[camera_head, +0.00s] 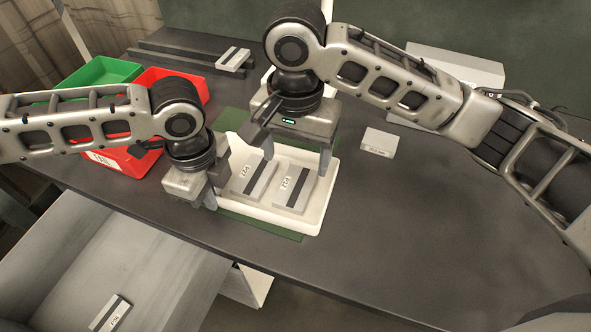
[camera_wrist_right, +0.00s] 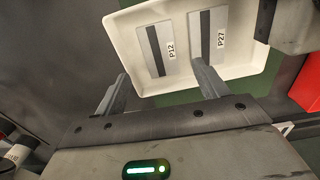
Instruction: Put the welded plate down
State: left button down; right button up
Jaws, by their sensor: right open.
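Two flat grey welded plates with a dark stripe lie side by side in the white tray (camera_head: 262,211). Plate P27 (camera_head: 243,180) is on the left and plate P12 (camera_head: 291,189) on the right in the head view. In the right wrist view P12 (camera_wrist_right: 155,50) is left and P27 (camera_wrist_right: 208,38) right. My right gripper (camera_head: 297,158) is open and empty above the tray, its fingers apart near the plates. My left gripper (camera_head: 214,184) is at the tray's left edge; its fingers are partly hidden, so its opening is unclear.
Red bins (camera_head: 125,160) and a green bin (camera_head: 103,71) stand at the left behind my left arm. Another plate (camera_head: 233,58) rests on dark bars at the back. A grey bin (camera_head: 150,285) below holds a plate (camera_head: 110,313). The right table area is clear.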

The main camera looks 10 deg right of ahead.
notch_tip(320, 180, up, 5)
jog(key=shift+r, duration=0.1)
dwell(0.4)
pick_arm(q)
jog(key=c, duration=1.6)
grip_release()
jog(key=shift+o, duration=0.2)
jog(key=shift+r, duration=0.1)
